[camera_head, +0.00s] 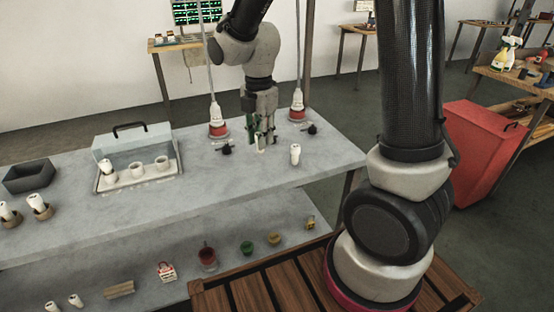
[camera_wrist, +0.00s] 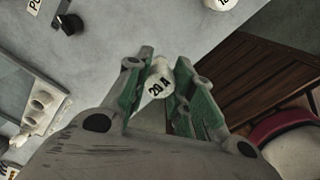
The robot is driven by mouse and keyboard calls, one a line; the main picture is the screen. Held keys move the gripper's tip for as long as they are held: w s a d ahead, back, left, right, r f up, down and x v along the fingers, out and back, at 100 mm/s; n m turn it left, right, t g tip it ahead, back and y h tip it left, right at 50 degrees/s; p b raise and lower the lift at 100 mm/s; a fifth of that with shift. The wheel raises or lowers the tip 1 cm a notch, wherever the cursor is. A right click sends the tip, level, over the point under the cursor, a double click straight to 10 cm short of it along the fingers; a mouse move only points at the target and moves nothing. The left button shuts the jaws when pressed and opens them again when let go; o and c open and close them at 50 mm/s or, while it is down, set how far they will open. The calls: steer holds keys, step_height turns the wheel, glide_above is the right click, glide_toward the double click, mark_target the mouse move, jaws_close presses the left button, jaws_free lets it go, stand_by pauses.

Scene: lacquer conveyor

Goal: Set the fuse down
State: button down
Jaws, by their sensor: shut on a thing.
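My gripper (camera_head: 262,138) is over the grey tabletop, pointing down. Its green-padded fingers (camera_wrist: 164,92) are shut on a white fuse marked "20 A" (camera_wrist: 157,82). In the head view the fuse is mostly hidden by the fingers; only a pale bit shows below them, close to the tabletop (camera_head: 225,180). I cannot tell whether it touches the surface. Another white fuse (camera_head: 295,154) stands upright on the table, just right of my gripper; a white round part also shows at the top edge of the wrist view (camera_wrist: 220,3).
A clear-covered tray (camera_head: 104,186) holds white parts at left. A dark bin (camera_head: 30,178) and brown cups (camera_head: 42,212) lie further left. Bare tabletop lies between.

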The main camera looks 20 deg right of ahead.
mark_target(261, 153)
step_height(261, 153, down, 7)
steer(key=shift+r, duration=0.2)
steer(key=shift+f, duration=0.15)
steer(key=c, duration=1.2)
jaws_free()
steer(key=shift+c, duration=0.2)
